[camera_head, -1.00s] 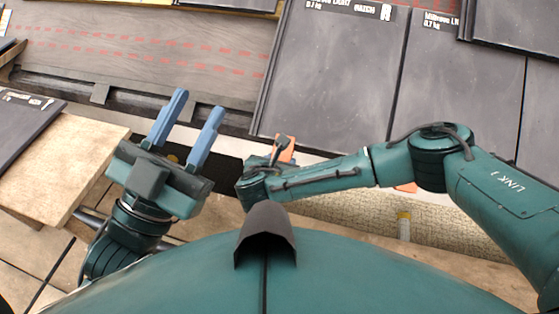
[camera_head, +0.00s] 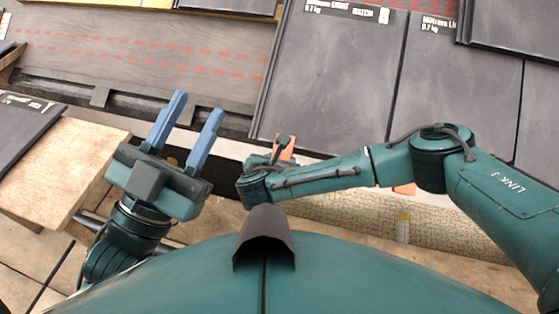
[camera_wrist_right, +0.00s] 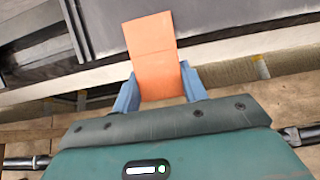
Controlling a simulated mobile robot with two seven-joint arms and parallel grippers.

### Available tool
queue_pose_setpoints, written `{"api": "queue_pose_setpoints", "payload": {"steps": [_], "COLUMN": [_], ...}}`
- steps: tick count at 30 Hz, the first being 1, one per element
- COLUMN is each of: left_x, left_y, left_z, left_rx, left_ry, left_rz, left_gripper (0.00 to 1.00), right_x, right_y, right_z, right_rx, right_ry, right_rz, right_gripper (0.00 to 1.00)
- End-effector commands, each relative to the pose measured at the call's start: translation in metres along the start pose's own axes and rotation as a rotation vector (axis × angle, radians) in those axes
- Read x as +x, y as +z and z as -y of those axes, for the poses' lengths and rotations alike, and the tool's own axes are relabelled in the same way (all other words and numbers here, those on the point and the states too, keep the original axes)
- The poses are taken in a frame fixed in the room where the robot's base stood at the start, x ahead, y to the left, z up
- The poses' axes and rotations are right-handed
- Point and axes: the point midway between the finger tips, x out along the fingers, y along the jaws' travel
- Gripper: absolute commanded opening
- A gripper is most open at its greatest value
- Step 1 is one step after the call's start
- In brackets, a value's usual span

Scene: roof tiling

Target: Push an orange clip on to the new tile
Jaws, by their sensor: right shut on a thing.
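An orange clip (camera_wrist_right: 152,55) is held between the blue fingers of my right gripper (camera_wrist_right: 160,90) in the right wrist view. Its far end overlaps the lower edge of a dark tile (camera_wrist_right: 215,20) in that view; I cannot tell whether it touches. In the head view the orange clip (camera_head: 286,150) shows small beside my right wrist, near the lower left corner of the dark tile (camera_head: 325,80). My right gripper's fingers are mostly hidden there by the wrist. My left gripper (camera_head: 195,115) is open and empty, with its blue fingers apart, in front of the bare roof strip.
More dark tiles (camera_head: 455,90) lie to the right. Grey underlay (camera_head: 150,55) with red dashed lines lies bare at the upper left. A wooden board (camera_head: 75,165) and another dark tile (camera_head: 25,125) are at the left. Another orange piece (camera_head: 405,188) shows beneath my right arm.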

Motion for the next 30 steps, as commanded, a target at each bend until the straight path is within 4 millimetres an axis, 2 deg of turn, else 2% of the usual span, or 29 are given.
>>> {"api": "queue_pose_setpoints", "payload": {"steps": [1, 13, 14, 23, 30], "left_x": [0.0004, 0.0007, 0.0007, 0.0007, 0.0004], "left_y": [-0.0007, -0.0013, -0.0013, -0.0012, -0.0007], "left_z": [0.0002, 0.0004, 0.0004, 0.0003, 0.0002], "left_rx": [0.0, 0.0, 0.0, 0.0, -0.001], "left_ry": [0.0, 0.0, 0.0, 0.0, 0.0], "left_rz": [0.0, 0.0, 0.0, 0.0, 0.002], "left_gripper": [0.36, 0.36, 0.36, 0.36, 0.36], "right_x": [0.0009, 0.002, 0.002, 0.0015, 0.0012], "right_y": [0.0047, 0.0067, 0.0067, 0.0043, 0.0032], "right_z": [0.0, 0.0001, 0.0001, 0.0, 0.0], "right_rx": [0.003, 0.003, 0.003, 0.001, 0.0], "right_ry": [-0.002, -0.002, -0.002, -0.001, 0.0], "right_rz": [0.008, 0.008, 0.008, 0.003, 0.001], "right_gripper": [0.02, 0.02, 0.44, 0.68, 0.68]}}
